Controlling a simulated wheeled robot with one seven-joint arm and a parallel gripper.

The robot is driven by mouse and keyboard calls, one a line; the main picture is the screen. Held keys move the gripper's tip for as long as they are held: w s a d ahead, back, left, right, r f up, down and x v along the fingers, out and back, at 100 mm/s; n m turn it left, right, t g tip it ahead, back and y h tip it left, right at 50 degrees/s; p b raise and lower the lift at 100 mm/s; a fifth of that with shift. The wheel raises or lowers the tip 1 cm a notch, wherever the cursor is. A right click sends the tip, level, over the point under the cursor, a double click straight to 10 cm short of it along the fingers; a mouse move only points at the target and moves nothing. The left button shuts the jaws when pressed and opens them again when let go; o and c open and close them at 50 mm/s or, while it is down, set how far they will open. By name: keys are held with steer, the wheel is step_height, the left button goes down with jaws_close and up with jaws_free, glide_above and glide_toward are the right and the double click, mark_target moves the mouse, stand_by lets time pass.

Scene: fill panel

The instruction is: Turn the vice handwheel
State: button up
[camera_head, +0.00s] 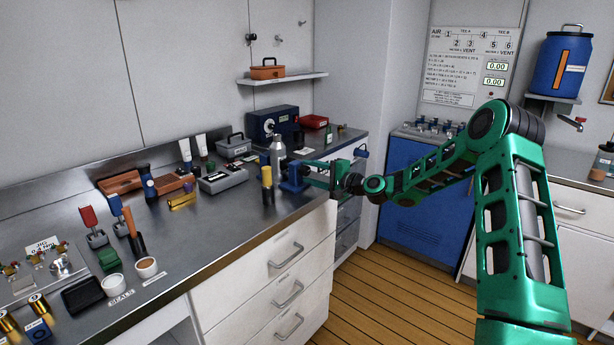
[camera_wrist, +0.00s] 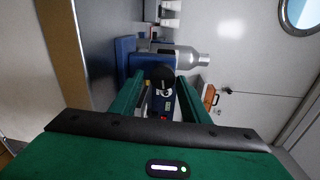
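The blue vice (camera_head: 291,181) stands at the right front corner of the steel counter. In the wrist view the vice body (camera_wrist: 124,58) shows beyond my left finger. A round black part (camera_wrist: 162,76), which looks like the handwheel, faces the wrist camera between my fingertips. My gripper (camera_head: 309,172) reaches in from the right, level with the vice. In the wrist view my gripper (camera_wrist: 161,82) has its two green fingers apart, with a gap seeming to show on each side of the black part. I cannot tell whether the fingers touch it.
A grey bottle (camera_head: 277,155) stands just behind the vice. A blue box (camera_head: 272,122) is further back. White drawers (camera_head: 275,280) lie below the counter. The wooden floor (camera_head: 375,290) in front is clear.

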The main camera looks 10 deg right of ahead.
steer(key=shift+a, duration=0.15)
steer(key=shift+s, duration=0.1)
steer(key=v, duration=1)
steer(key=shift+s+d, duration=0.15)
steer(key=shift+d, duration=0.15)
